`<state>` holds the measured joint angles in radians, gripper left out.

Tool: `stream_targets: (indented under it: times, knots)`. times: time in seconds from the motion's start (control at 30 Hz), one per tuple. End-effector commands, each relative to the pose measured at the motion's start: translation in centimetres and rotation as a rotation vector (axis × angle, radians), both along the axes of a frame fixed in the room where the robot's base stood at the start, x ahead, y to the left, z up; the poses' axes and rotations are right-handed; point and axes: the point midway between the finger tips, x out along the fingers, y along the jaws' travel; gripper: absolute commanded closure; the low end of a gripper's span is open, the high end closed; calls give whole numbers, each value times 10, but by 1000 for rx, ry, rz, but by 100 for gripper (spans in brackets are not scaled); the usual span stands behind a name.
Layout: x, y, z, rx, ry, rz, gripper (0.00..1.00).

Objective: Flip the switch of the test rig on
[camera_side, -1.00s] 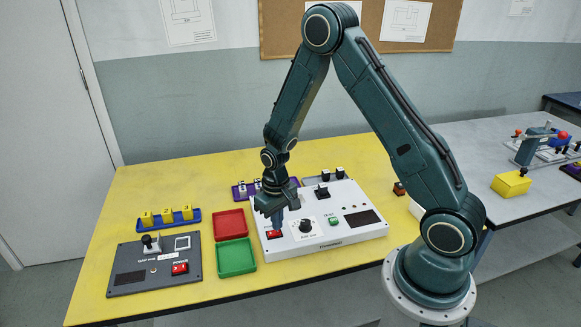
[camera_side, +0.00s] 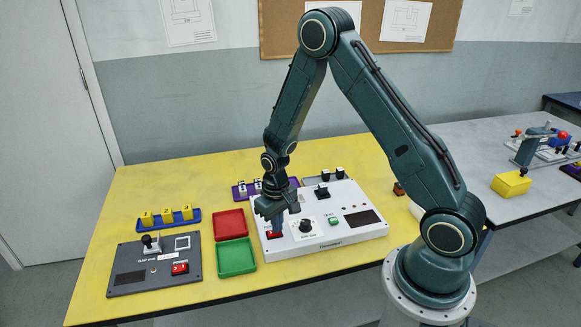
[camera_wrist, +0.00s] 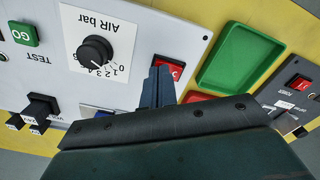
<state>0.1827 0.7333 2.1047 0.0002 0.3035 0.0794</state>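The white test rig (camera_side: 345,238) stands on the yellow bench and carries a red rocker switch (camera_side: 274,235) at its front left corner. In the wrist view the switch (camera_wrist: 170,66) shows a white mark, with part of it hidden behind my fingers. My gripper (camera_side: 278,230) points down right at the switch. In the wrist view my gripper's fingers (camera_wrist: 157,85) are together with nothing between them, and their tips overlap the switch's edge. I cannot tell whether they touch it or which way the rocker is tipped.
An air knob (camera_side: 305,226) and green button (camera_side: 333,221) sit right of the switch. A red tray (camera_side: 229,214) and green tray (camera_side: 252,269) lie left of the rig. A grey panel (camera_side: 125,255) with its own red power switch (camera_side: 180,268) stands farther left.

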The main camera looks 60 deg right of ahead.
Motion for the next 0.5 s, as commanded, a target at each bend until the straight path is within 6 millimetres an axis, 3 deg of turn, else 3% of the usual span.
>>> stream_targets:
  times: [0.5]
  knots:
    - [1, 0, 18, -1, -2, 0, 100]
